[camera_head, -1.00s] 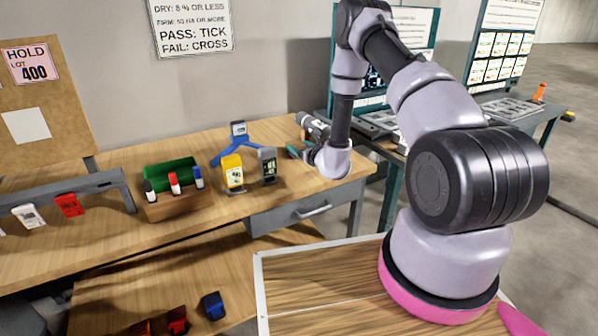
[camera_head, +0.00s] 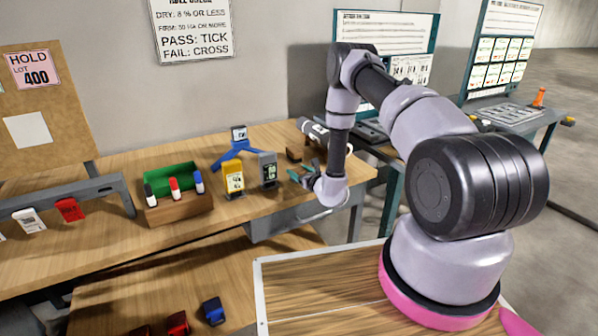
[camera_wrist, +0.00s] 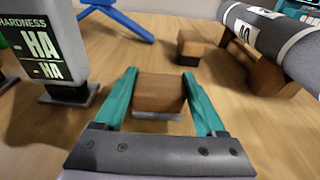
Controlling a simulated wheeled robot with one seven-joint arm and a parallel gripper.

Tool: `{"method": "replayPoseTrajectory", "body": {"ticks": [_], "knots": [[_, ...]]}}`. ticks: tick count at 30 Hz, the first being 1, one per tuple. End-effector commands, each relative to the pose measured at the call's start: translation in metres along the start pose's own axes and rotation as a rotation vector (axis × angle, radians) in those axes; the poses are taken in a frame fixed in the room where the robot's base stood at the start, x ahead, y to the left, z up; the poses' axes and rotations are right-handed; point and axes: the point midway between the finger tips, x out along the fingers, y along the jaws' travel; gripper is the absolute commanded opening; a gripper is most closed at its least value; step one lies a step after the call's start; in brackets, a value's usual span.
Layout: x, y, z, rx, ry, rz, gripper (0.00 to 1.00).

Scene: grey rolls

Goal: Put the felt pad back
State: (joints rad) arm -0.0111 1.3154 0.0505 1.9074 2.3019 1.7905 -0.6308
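A brown wooden block with a thin pale-grey layer under it, which looks like the felt pad (camera_wrist: 158,92), sits between the teal fingers of my gripper (camera_wrist: 160,77) in the wrist view. The fingers flank it closely on both sides. I cannot tell whether they press on it or whether it is clear of the bench. In the head view my gripper (camera_head: 304,176) is low over the right end of the bench, partly hidden by my wrist.
A second brown block (camera_wrist: 190,47) lies just beyond. A grey roll (camera_wrist: 275,30) rests on a wooden cradle at right. A grey hardness meter (camera_wrist: 55,45) stands close at left. A yellow meter (camera_head: 232,176) and a marker box (camera_head: 180,208) stand farther left on the bench.

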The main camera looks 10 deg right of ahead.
Motion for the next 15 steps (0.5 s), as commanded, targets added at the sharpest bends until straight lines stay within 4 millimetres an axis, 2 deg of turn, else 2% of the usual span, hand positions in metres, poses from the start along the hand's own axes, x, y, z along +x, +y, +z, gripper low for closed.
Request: {"method": "replayPoseTrajectory", "body": {"ticks": [1,2,11,15], "knots": [[0.0,0.0,0.0,0.0,0.001,0.0,0.91],[0.0,0.0,0.0,0.0,0.001,0.0,1.0],[0.0,0.0,0.004,-0.001,0.0,0.0,1.0],[-0.017,-0.001,0.003,0.001,0.002,-0.001,1.0]]}}
